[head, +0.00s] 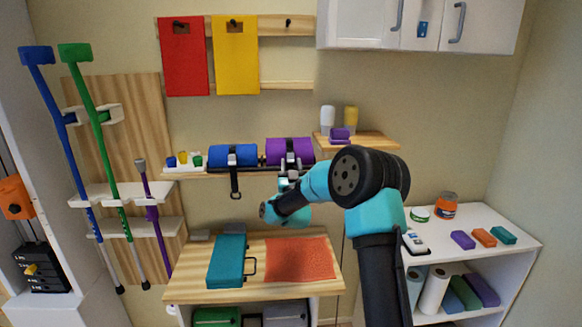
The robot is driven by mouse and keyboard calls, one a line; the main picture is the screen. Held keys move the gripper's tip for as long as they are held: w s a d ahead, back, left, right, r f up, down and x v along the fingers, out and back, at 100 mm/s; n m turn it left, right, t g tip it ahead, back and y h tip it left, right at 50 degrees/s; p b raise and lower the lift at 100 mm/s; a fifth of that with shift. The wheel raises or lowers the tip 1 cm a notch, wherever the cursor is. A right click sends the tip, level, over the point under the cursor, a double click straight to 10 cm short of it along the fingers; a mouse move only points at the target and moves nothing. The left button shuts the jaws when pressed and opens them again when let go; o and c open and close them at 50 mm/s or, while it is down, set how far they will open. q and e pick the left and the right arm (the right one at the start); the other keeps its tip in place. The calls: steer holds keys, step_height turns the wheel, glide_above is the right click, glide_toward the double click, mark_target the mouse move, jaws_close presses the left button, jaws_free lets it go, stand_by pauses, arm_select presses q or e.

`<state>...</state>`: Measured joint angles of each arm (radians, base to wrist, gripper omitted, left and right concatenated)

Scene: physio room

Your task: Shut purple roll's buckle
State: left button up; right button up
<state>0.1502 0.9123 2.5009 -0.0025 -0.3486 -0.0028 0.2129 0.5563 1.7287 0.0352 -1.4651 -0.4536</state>
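The purple roll (275,147) lies on the wall shelf, to the right of the blue roll (222,153). A dark strap (289,144) runs over the middle of the purple roll. My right gripper (290,161) is at the front of the purple roll, over its strap. It covers the buckle, so I cannot tell whether the buckle is open or shut. The fingers are too small to tell whether they are closed on anything. My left gripper is not in view.
The blue roll has a black strap (234,182) hanging below the shelf (207,174). Small coloured items stand at the shelf's left end. A small wooden shelf (375,141) with bottles is at right. Below is a table (200,291) with a teal case (227,262) and red mat (300,260).

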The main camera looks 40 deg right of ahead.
steer(key=shift+o, duration=0.7)
steer(key=shift+s+f, duration=0.1)
steer(key=shift+f, duration=0.05)
steer(key=v, duration=1.7)
steer(key=shift+a+f, duration=0.1)
steer(key=shift+f, duration=0.05)
